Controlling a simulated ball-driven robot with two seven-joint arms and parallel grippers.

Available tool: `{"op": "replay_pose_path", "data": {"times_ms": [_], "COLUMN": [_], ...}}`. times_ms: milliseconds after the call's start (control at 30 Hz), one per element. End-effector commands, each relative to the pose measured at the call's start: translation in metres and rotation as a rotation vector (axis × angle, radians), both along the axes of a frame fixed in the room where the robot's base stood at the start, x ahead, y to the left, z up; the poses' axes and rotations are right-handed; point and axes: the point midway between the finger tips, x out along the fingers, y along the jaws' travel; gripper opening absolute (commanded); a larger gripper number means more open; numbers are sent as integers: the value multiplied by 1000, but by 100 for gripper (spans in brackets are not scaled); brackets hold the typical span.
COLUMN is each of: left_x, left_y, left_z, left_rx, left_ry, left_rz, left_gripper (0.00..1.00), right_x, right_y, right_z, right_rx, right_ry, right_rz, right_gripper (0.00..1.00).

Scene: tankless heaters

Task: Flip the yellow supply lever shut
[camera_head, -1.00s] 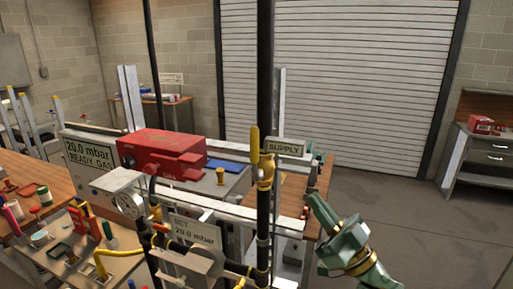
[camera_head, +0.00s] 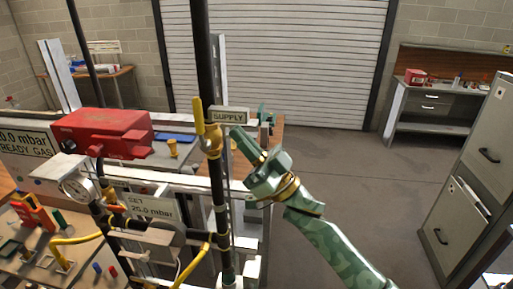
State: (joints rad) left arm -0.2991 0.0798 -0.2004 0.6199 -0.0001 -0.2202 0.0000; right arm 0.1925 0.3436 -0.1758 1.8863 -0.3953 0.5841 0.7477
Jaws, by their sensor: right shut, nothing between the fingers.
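The yellow supply lever (camera_head: 198,118) stands upright, in line with the black vertical pipe (camera_head: 203,65). It joins a brass valve body (camera_head: 211,141) on that pipe. A SUPPLY sign (camera_head: 230,115) sits just right of the lever. My right gripper (camera_head: 240,138) is green and shut with nothing in it. Its tips point up and left, just below the sign and right of the valve body. I cannot tell whether the tips touch the valve. My left gripper is not in view.
A red gas unit (camera_head: 103,132) and a round gauge (camera_head: 78,187) are left of the pipe. A grey filing cabinet (camera_head: 470,190) stands at the right. A workbench (camera_head: 437,105) is at the back right. The floor between is clear.

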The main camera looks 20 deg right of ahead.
Motion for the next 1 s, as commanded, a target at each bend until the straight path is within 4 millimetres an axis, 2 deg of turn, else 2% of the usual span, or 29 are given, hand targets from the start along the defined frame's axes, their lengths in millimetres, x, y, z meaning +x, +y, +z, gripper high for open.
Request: {"op": "replay_pose_path", "data": {"times_ms": [33,133,400,1000], "left_x": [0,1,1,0], "left_y": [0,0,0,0], "left_z": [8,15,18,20], "left_rx": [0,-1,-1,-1], "left_ry": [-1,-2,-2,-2], "left_rz": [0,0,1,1], "left_gripper": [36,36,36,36], "right_x": [6,16,42,49], "right_y": [5,14,36,39], "right_z": [13,26,20,21], "right_rx": [3,1,2,-15], "right_ry": [-3,-3,1,9], "right_rz": [1,1,-1,0], "right_gripper": [0,0,0,0]}}
